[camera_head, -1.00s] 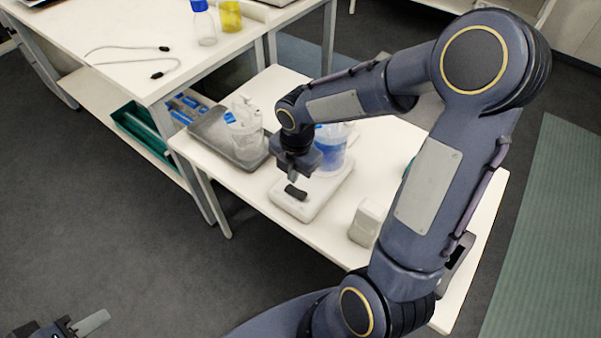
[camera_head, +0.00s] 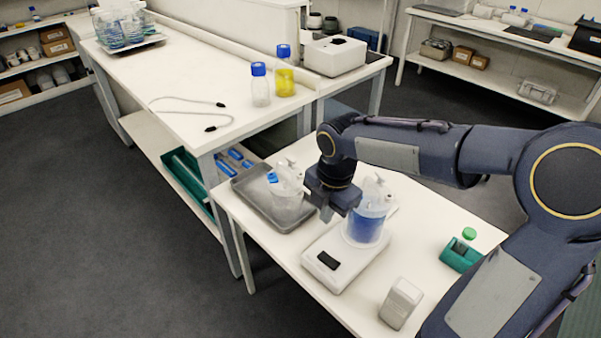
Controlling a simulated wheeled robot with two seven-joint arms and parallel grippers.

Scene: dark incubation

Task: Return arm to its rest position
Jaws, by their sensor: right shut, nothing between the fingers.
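My right arm reaches in from the right over the small white table (camera_head: 268,256). My right gripper (camera_head: 327,213) points down, shut and empty. In the picture it is just left of a clear vessel with blue liquid (camera_head: 366,226), and partly covers it. The vessel stands on a white stirrer-like device (camera_head: 345,272) with a dark panel at its front. The gripper appears above the device's back left part, apart from the dark panel. My left gripper is out of view.
A grey tray (camera_head: 248,197) holds another clear vessel (camera_head: 286,192). A white block (camera_head: 401,303) and a green holder (camera_head: 460,255) stand on the right. Blue-capped bottles, one clear (camera_head: 260,88) and one yellow (camera_head: 285,77), stand on the larger bench (camera_head: 190,75). Dark floor at left is clear.

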